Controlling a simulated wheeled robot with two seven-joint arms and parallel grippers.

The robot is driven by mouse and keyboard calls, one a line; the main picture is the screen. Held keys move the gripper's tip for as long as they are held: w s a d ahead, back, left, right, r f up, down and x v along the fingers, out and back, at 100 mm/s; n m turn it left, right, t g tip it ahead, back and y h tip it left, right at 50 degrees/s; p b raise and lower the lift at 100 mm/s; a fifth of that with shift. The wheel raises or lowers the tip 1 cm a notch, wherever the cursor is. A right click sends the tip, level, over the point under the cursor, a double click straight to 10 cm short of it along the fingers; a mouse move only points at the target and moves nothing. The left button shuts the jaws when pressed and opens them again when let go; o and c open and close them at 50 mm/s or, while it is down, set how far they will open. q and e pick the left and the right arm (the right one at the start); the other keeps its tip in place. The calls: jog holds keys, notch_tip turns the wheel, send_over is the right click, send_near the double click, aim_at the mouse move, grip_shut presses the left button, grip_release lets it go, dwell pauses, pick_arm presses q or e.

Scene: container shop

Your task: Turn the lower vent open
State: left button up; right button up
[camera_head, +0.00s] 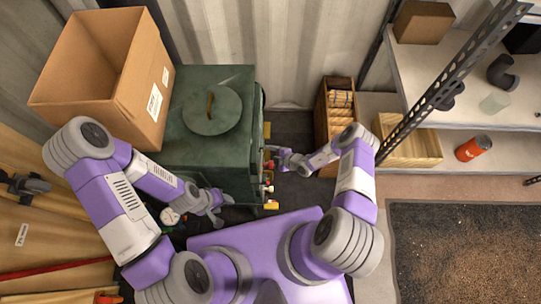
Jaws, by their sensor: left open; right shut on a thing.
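A dark green metal stove (235,160) with a round lid (212,110) on top stands in the middle. Small fittings show along its right side, among them a red knob (270,165) and a red-and-white one (268,188). I cannot tell from above which of them is the lower vent. My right gripper (284,161) is at this side, shut on a small knob there; its fingertips and the knob are mostly hidden. My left gripper (218,200) is open and empty, low in front of the stove.
An open cardboard box (112,75) stands at the stove's left. A wooden crate (335,125) stands on the floor at the right. Shelves (455,80) hold a wooden tray (408,148) and an orange can (473,148). A dark gritty mat (460,240) lies at the lower right.

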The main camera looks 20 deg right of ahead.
jog(key=shift+n+t, duration=0.4)
jog(key=shift+t, duration=0.3)
jog(key=o, duration=1)
jog(key=shift+o, duration=0.2)
jog(key=shift+s, duration=0.1)
jog(key=p+v, duration=0.2)
jog(key=v, duration=0.5)
jog(key=shift+p, duration=0.35)
jog(key=shift+s+d, duration=0.15)
jog(key=shift+s, duration=0.1)
